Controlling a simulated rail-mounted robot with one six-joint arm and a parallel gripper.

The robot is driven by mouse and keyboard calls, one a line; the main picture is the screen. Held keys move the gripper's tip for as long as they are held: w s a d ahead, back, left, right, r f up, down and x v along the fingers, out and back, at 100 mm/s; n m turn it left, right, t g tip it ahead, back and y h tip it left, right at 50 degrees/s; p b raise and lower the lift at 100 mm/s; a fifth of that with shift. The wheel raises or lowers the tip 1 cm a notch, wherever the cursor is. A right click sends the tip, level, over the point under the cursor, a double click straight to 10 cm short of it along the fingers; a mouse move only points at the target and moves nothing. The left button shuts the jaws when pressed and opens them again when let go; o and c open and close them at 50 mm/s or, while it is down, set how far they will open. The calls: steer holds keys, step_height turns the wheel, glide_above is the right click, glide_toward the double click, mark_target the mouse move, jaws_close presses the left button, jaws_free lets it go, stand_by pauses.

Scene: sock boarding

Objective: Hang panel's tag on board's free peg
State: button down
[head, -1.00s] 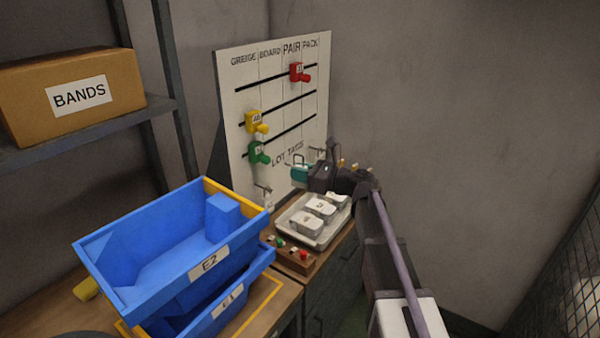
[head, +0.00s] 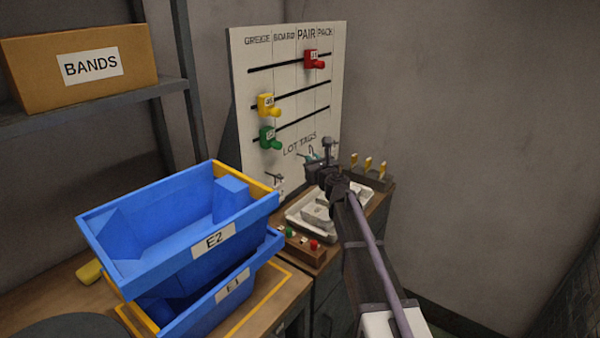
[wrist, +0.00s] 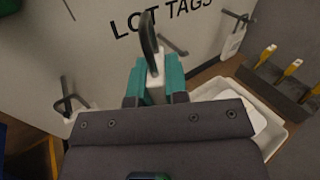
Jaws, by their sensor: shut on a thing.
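My gripper (wrist: 153,88), with teal fingertips, is shut on a white tag (wrist: 156,67) with a dark loop (wrist: 149,35) standing up from it. In the wrist view the loop is in front of the white board (wrist: 105,55), below the words LOT TAGS. A bare peg (wrist: 173,45) shows just right of the loop; I cannot tell the gap between them. A left peg (wrist: 68,101) has something white under it, partly hidden. A right peg (wrist: 238,17) carries a white tag (wrist: 233,42). In the head view my gripper (head: 314,162) is at the board's (head: 240,70) lower right, its tag hardly visible.
A white tray (head: 297,222) with pale blocks lies below my arm, beside a button box (head: 303,250). Yellow-tipped pieces (head: 367,164) stand in a dark holder to the right. Stacked blue bins (head: 150,270) fill the left front. Red, yellow and green markers sit higher on the board.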

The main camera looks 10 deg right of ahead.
steer(key=d+f+m+h+b, duration=0.1)
steer(key=d+f+m+h, duration=0.1)
steer(key=h, duration=0.2)
steer(key=w+d+f+m+h+b, duration=0.1)
steer(key=d+f+m+h+b, duration=0.1)
steer(key=d+h, duration=0.1)
steer(key=w+d+f+m+h+b, duration=0.1)
steer(key=d+f+m+h+b, duration=0.1)
steer(key=h, duration=0.3)
steer(key=shift+d+f+m+g, duration=0.1)
steer(key=shift+d+m+g, duration=0.2)
steer(key=shift+d+m, duration=0.1)
steer(key=shift+s+d+g+h, duration=0.2)
steer(key=shift+d+g+h, duration=0.1)
steer(key=shift+h, duration=0.4)
steer(key=shift+w+a, duration=0.1)
steer(key=w+a+f+b, duration=0.1)
steer(key=w+a, duration=0.5)
steer(key=a, duration=0.1)
steer(key=shift+w+f+b, duration=0.35)
